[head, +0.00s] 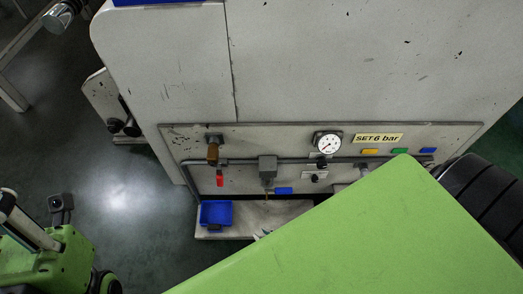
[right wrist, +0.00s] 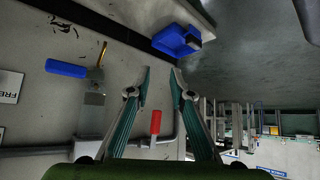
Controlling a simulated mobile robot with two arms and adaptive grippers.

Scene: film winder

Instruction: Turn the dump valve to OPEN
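The valve panel (head: 400,130) is on the machine's lower front. A red handle (head: 220,179) hangs down at its left, and a blue handle (head: 284,190) lies level near the middle. Which one is the dump valve I cannot read. In the right wrist view the red handle (right wrist: 155,123) shows between the fingers of my right gripper (right wrist: 161,75), which is open and empty; its depth relative to the fingers is unclear. The blue handle (right wrist: 65,68) is left of the fingers. In the head view my green arm hides most of the right gripper. My left gripper is not clearly seen.
A blue bin (head: 215,213) sits on a low ledge under the panel; it also shows in the right wrist view (right wrist: 178,42). A pressure gauge (head: 327,144) and a "SET 6 bar" label (head: 378,139) are on the panel. Bare floor (head: 140,220) lies at left.

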